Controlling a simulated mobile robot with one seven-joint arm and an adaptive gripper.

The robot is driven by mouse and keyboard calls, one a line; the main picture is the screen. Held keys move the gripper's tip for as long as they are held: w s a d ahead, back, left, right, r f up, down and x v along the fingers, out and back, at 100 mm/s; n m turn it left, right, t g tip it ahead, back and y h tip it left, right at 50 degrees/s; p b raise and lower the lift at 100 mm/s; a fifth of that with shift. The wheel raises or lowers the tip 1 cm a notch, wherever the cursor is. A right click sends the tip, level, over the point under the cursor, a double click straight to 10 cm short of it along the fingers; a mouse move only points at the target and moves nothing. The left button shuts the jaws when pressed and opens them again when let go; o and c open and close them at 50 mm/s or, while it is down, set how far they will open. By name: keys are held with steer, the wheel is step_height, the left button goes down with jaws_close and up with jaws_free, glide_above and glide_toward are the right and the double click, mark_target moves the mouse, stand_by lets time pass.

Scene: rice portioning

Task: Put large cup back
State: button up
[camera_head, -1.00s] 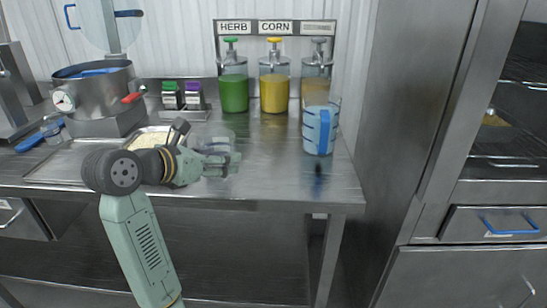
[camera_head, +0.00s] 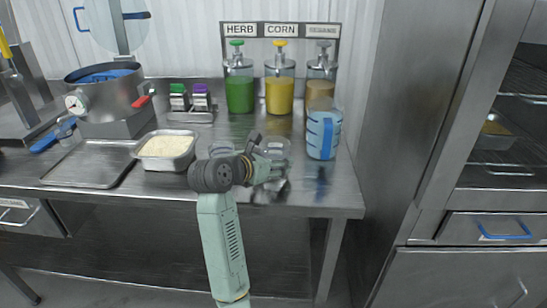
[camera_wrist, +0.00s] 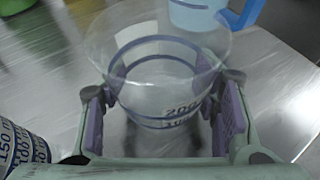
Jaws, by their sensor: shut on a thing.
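The large cup (camera_wrist: 160,70) is clear with blue bands and a "200" mark. My gripper (camera_wrist: 163,115) is shut around its sides, a pad on either side, and the cup looks empty. In the head view the cup (camera_head: 277,147) is near the front of the table, to the left of the blue-handled jug. I cannot tell whether its base touches the table. A smaller-looking clear cup (camera_head: 221,149) stands to the left, partly behind my arm; a marked cup (camera_wrist: 22,145) also shows at the wrist view's lower left.
The blue-handled jug (camera_head: 323,137) stands close on the right. Sauce dispensers (camera_head: 279,88) stand behind. A rice tray (camera_head: 141,152) and an empty flat tray (camera_head: 65,180) lie to the left, with a pot (camera_head: 105,95) behind. Bare table shows near the right front edge.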

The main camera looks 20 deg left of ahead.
steer(key=shift+f, duration=0.2)
steer(key=o, duration=1.6)
